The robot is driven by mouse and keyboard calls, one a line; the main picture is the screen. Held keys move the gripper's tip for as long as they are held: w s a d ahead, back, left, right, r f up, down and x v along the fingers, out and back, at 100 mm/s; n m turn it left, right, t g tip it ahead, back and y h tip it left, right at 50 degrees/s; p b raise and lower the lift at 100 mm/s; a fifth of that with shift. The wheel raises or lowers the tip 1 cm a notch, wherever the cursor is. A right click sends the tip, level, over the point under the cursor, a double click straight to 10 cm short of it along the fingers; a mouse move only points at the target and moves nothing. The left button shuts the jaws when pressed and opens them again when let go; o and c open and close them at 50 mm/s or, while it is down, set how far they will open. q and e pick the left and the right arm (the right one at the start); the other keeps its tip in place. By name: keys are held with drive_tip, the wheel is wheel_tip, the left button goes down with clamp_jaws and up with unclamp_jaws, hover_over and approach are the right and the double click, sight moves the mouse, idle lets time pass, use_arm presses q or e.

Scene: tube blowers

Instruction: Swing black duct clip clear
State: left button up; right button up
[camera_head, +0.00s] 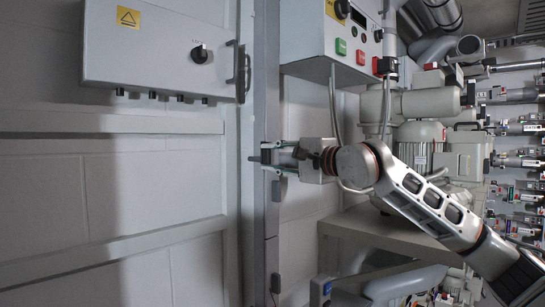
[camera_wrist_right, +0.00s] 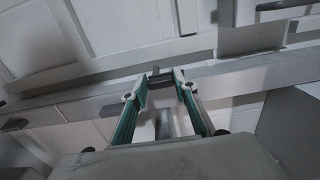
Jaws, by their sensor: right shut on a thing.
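My right gripper (camera_head: 264,157) reaches in from the right and its fingertips meet the tall grey post. It is shut on a small dark piece, the black duct clip (camera_head: 267,156), at the post's edge. In the right wrist view, the fingers of the right gripper (camera_wrist_right: 160,80) stand on both sides of the dark clip (camera_wrist_right: 160,76), with a grey rail behind it. The clip is small and partly hidden by the fingertips; I cannot tell how far it is turned. My left gripper is not in view.
A grey switch box (camera_head: 160,50) with a warning sign hangs at upper left. A control box (camera_head: 335,38) with green and red buttons is above my right arm. Grey motor units (camera_head: 425,135) stand behind it on a bench (camera_head: 400,232).

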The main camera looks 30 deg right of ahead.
idle(0.4)
drive_tip(key=o, duration=1.1)
drive_tip(key=v, duration=1.2)
